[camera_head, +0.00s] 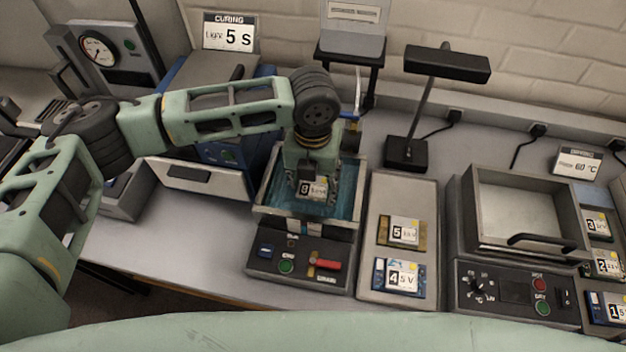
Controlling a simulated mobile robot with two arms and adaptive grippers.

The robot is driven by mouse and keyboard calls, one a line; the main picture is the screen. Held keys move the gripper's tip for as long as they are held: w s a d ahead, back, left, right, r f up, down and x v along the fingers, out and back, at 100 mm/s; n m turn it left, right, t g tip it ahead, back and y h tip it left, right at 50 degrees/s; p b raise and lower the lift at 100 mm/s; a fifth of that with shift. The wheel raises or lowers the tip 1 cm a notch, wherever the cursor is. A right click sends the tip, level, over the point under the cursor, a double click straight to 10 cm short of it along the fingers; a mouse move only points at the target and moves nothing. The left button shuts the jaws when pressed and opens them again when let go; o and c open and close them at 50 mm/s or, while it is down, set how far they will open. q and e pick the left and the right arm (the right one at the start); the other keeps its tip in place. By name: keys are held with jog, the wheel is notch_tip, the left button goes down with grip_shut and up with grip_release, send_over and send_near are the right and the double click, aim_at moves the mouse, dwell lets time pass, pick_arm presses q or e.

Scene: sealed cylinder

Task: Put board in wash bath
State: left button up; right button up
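The wash bath (262,209) is a grey tank with blue-green liquid, in the middle of the view. My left gripper (310,178) points down into it from above. A board with a white numbered label (313,189) shows right at the gripper's fingertips, inside the bath's outline. The gripper hides much of the board. I cannot tell if the fingers are closed on it or apart, or if the board touches the bath floor. My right gripper is not in view.
A tray (377,279) right of the bath holds board 5 (403,232) and board 4 (398,278). Further right are an open-topped oven (520,205) and several more boards. A lamp (407,154) stands behind the tray. A curing unit (222,150) is left of the bath.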

aim_at(313, 187)
pick_arm(q)
jog(key=o, duration=0.3)
jog(key=shift+o, duration=0.2)
notch_tip(313, 187, up, 12)
jog(key=b, duration=0.3)
jog(key=shift+r, duration=0.2)
jog(key=shift+r, duration=0.1)
dwell(1.1)
